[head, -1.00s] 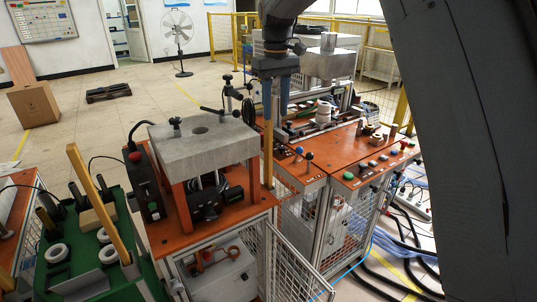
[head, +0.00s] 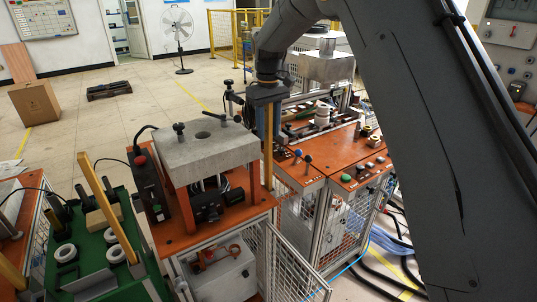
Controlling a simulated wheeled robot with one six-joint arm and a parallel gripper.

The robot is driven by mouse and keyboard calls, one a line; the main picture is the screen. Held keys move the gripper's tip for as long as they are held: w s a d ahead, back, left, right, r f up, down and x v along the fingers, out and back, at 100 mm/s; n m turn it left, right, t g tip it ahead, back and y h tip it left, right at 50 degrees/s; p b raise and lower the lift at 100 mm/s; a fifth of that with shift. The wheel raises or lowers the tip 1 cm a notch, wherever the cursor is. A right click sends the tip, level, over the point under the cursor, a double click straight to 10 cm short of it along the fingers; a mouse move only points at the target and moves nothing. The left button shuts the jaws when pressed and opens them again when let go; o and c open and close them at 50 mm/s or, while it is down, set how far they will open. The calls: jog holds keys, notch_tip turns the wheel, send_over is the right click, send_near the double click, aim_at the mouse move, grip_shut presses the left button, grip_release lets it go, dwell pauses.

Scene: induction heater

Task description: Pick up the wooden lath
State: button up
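A thin tan wooden lath (head: 268,150) stands upright just right of the grey-topped heater block, above the orange tabletop edge. My gripper (head: 268,115) points straight down over the lath, and its dark palm covers the upper end. A dark finger shows close along the lath's right side. The gap between fingers and lath is too small to judge, so I cannot tell whether they grip it. A second tan lath (head: 108,205) leans across the green tray at the left.
The heater block (head: 190,150) on its orange table (head: 200,237) stands just left of my gripper. The green tray (head: 150,270) holds white rings and dark cylinders. Another orange workbench (head: 345,178) with buttons stands to the right. A mesh door (head: 292,265) hangs open below.

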grip_shut()
dwell(0.3)
notch_tip(320, 180, up, 11)
jog(key=shift+r+b, duration=0.15)
jog(key=shift+b, duration=0.95)
jog(key=shift+r+p, duration=2.85)
jog(key=shift+r, duration=0.25)
